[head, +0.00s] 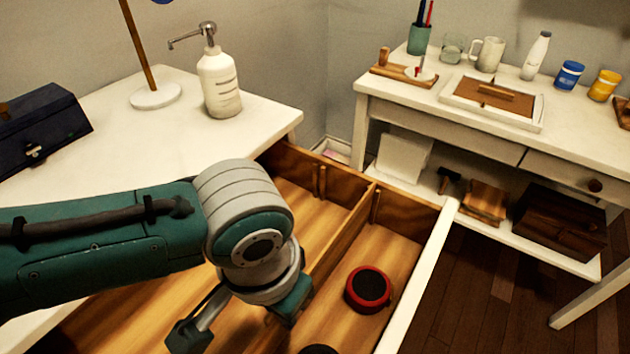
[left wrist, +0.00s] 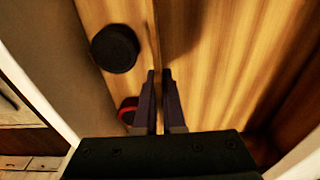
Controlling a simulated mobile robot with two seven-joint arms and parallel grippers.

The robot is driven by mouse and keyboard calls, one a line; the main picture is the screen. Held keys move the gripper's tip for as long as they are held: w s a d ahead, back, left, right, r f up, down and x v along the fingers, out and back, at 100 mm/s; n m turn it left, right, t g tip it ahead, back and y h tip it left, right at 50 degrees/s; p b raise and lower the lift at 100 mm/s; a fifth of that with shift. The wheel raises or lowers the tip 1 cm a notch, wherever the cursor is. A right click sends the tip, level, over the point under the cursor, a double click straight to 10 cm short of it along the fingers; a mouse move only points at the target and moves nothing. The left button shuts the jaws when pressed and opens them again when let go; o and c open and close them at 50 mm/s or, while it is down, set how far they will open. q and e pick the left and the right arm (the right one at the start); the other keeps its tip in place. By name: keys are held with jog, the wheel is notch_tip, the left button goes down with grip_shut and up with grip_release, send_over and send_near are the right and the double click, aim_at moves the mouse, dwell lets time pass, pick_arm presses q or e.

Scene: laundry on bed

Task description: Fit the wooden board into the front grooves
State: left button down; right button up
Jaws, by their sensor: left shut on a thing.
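The wooden board (head: 345,229) stands on edge inside the open drawer and runs lengthwise. Its far end is close to the drawer's end wall, beside a pair of upright strips (head: 375,206); I cannot tell whether it sits in a groove. Another pair of strips (head: 320,181) is farther left on that wall. My left gripper (head: 245,325) is low in the drawer, its fingertips partly hidden in the head view. In the left wrist view the gripper (left wrist: 158,95) is shut on the board (left wrist: 152,35), seen nearly edge-on. My right gripper is not in view.
A red-rimmed round tin (head: 368,289) lies right of the board, with a black disc (left wrist: 115,48) near it. The drawer's white side (head: 420,275) bounds the right. A soap dispenser (head: 219,80) stands on the white table. A second desk (head: 480,120) is behind.

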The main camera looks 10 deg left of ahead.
pick_arm(q)
jog(key=shift+f+b, duration=0.75)
jog(key=shift+f, duration=0.25)
jog(key=c, duration=0.9)
grip_release()
jog(key=r+p, duration=0.1)
jog(key=r, duration=0.2)
jog(key=r+p, duration=0.1)
jog(key=r, duration=0.2)
jog(key=r+p, duration=0.2)
jog(key=r, duration=0.1)
jog(key=shift+s+a, duration=0.1)
jog(key=shift+s, duration=0.25)
jog(key=shift+r, duration=0.5)
